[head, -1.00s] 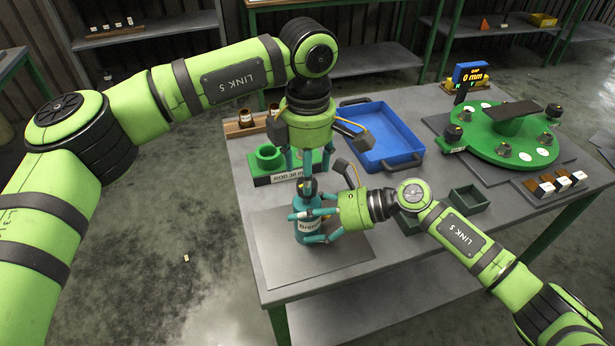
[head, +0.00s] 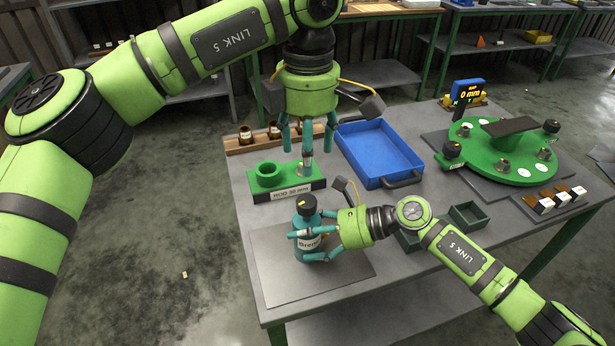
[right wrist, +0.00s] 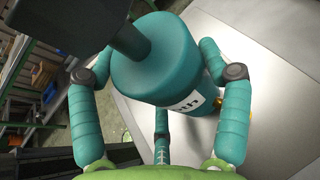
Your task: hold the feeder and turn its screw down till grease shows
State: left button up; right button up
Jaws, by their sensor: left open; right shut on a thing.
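The feeder is a teal bottle (head: 306,225) with a printed label, standing upright over a grey mat. Its dark screw (head: 307,204) with a yellow mark sticks up on top. My right gripper (head: 314,246) is shut around the feeder's body from the right. The right wrist view shows the teal feeder (right wrist: 165,65) between its fingers and the dark screw (right wrist: 120,36) above. My left gripper (head: 307,145) is open and empty, pointing down, above and apart from the screw. I see no grease on the feeder.
The grey mat (head: 275,285) lies at the table's front left. Behind the feeder is a green block labelled ROD 30 mm (head: 262,190). A blue tray (head: 385,180) and small green bins (head: 468,214) are to the right. A green round fixture (head: 510,170) stands at the far right.

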jog(key=o, duration=1.6)
jog(key=shift+f, duration=0.15)
jog(key=shift+d+r, duration=0.25)
jog(key=shift+d, duration=0.2)
jog(key=w+v, duration=0.1)
jog(key=v, duration=1)
jog(key=shift+s, duration=0.5)
